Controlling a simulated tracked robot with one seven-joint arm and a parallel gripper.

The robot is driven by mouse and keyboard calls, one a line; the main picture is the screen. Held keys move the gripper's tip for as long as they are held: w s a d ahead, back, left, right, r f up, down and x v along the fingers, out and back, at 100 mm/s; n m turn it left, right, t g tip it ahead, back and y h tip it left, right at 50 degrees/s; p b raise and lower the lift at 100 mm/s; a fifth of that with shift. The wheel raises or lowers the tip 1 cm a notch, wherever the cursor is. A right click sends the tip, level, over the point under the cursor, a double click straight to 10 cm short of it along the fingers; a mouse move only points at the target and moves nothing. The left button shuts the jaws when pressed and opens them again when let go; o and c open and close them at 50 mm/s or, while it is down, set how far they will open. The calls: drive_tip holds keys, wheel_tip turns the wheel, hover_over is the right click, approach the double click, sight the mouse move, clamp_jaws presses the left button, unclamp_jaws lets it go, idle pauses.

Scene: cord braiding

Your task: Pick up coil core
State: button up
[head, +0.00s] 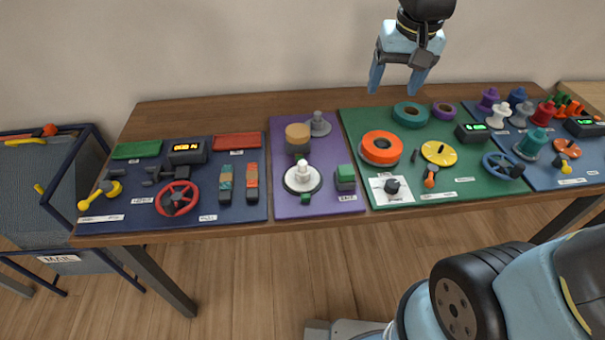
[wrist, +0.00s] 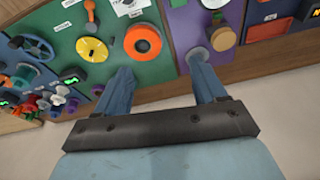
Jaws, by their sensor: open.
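No part is plainly marked as the coil core, and I cannot tell which one it is. Round candidates on the green mat (head: 437,193) are an orange ring-shaped coil (head: 381,146) with a dark centre, a teal ring (head: 410,112) and a small purple ring (head: 444,110). A grey knobbed piece (head: 318,124) stands on the purple mat (head: 283,130). My gripper (head: 393,91) is open and empty above the back edge of the table, behind the green mat.
A tan cylinder (head: 298,133) and a white spindle (head: 303,174) stand on the purple mat. A yellow dial (head: 439,153) lies right of the orange coil. Several spools crowd the blue mat at right, including a white one (head: 498,113). The wall rises close behind the table.

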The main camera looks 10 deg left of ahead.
drive_tip(key=w+a+f+g, duration=0.2)
drive_tip(key=a+f, duration=0.3)
drive_tip(key=a, duration=0.4)
drive_tip(key=n, duration=0.1)
approach(302, 162)
drive_tip(key=shift+g+h, duration=0.4)
drive_tip(key=f, duration=0.4)
drive_tip(key=w+f, duration=0.1)
drive_tip(key=f, duration=0.1)
drive_tip(key=shift+a, duration=0.35)
drive_tip(key=shift+s+f, duration=0.1)
drive_tip(key=shift+f, duration=2.75)
drive_tip(key=shift+c, duration=0.5)
drive_tip(key=c, duration=1)
drive_tip(key=shift+o, duration=0.2)
drive_tip(key=shift+r, duration=0.15)
